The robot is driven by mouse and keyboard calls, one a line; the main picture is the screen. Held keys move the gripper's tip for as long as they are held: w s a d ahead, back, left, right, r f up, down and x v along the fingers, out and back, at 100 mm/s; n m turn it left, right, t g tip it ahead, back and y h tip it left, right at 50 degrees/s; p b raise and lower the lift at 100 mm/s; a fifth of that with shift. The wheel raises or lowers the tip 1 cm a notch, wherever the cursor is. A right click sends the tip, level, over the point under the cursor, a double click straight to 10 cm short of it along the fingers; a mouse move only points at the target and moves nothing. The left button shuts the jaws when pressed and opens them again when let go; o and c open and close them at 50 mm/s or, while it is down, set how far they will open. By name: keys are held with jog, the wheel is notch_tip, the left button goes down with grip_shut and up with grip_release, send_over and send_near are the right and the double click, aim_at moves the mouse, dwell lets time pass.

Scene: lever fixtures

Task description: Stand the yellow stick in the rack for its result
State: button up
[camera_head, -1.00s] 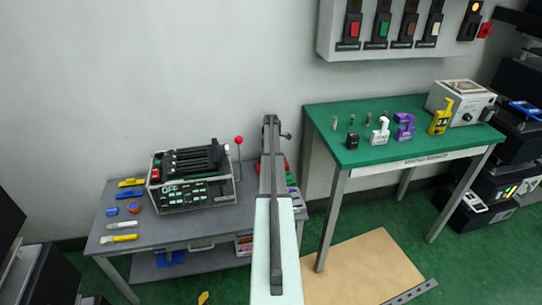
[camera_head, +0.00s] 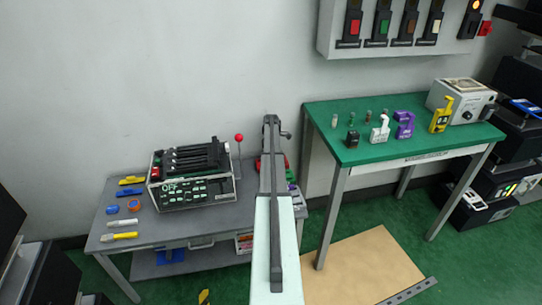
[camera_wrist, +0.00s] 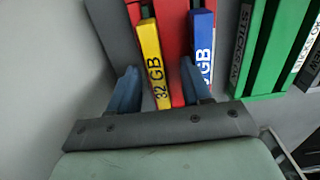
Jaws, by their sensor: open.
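The yellow stick (camera_wrist: 153,62), marked "32 GB", stands in front of a red surface (camera_wrist: 175,30) in the wrist view. My gripper (camera_wrist: 160,78) is open, with one blue fingertip on each side of the yellow stick and a gap on both sides. A blue stick (camera_wrist: 202,45), also marked "GB", is just beyond the right fingertip, partly covered by it. A green rack (camera_wrist: 268,50) with lettering that looks like "STICKS OK" stands at the right. In the head view my arm hides my gripper and the sticks.
A black device (camera_head: 192,175) with a panel reading "OFF" stands on the grey table (camera_head: 185,228), beside a red-knobbed lever (camera_head: 239,140). Several small tools lie left of it. A green-topped table (camera_head: 390,152) with several fixtures stands at the right. A grey wall is close on the left in the wrist view.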

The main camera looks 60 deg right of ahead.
notch_tip(320, 180, up, 14)
dwell(0.7)
jog(key=shift+f, duration=0.1)
dwell(0.3)
